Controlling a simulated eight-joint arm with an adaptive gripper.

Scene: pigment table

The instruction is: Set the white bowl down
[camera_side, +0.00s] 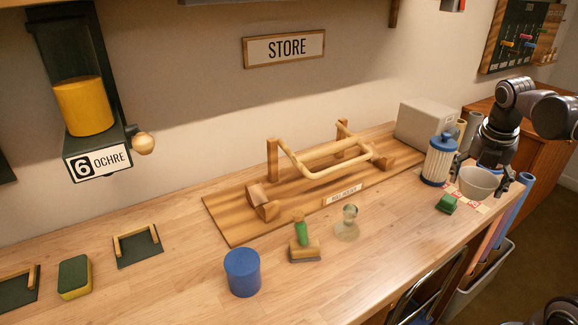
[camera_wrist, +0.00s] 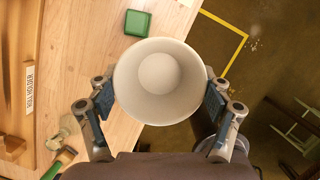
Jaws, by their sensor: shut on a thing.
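The white bowl (camera_side: 478,182) is at the right end of the table in the side view. My gripper (camera_side: 482,178) is shut on it, with a finger on either side. In the wrist view the bowl (camera_wrist: 157,80) is seen from above, between the two finger pads of my gripper (camera_wrist: 160,98), and looks empty. It overlaps the table's edge there, partly over the wood and partly over the floor. Whether its base touches anything is hidden.
A green block (camera_side: 447,203) lies just left of the bowl. A blue-and-white canister (camera_side: 438,160) stands close behind. A wooden roll holder (camera_side: 330,165), a glass piece (camera_side: 347,223), a brush (camera_side: 304,246) and a blue cylinder (camera_side: 242,272) stand further left.

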